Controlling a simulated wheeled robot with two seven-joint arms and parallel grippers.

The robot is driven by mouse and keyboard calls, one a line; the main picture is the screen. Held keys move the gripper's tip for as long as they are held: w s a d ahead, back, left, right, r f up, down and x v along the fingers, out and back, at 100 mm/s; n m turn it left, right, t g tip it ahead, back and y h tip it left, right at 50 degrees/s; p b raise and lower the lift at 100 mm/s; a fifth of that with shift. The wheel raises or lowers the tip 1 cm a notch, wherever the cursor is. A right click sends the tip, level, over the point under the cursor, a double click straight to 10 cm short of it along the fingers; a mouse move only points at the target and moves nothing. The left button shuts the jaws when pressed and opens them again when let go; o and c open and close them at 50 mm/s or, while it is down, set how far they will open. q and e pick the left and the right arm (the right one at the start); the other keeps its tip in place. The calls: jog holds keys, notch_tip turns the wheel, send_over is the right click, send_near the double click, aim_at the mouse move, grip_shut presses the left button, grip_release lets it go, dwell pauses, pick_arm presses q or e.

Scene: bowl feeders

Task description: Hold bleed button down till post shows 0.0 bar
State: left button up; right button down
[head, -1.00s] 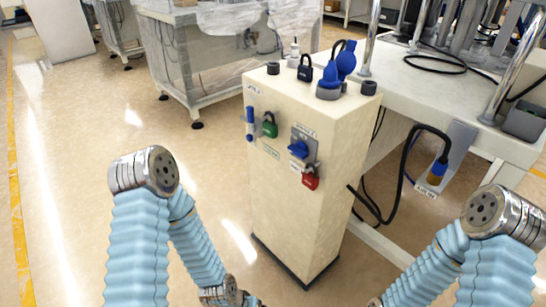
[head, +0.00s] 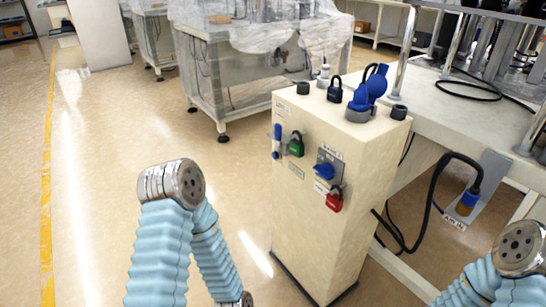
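The cream post (head: 325,200) stands right of centre. A blue lever (head: 277,142), a green padlock (head: 296,144), a blue rotary handle (head: 324,171) and a red padlock (head: 334,199) are on its front. Its top carries a small pale fitting (head: 323,75), dark round caps (head: 303,88) (head: 399,112), a black padlock (head: 335,90) and a blue connector (head: 372,88). I cannot tell which part is the bleed button, and I see no readable pressure figure. My two arms show in blue sleeves at the lower left and lower right. Neither gripper is in view.
A white bench (head: 455,100) adjoins the post at the right. A black hose (head: 430,185) hangs there, with a fitting (head: 467,202) at a grey plate. A plastic-covered cart (head: 215,80) stands behind. The floor (head: 80,200) left of the post is open.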

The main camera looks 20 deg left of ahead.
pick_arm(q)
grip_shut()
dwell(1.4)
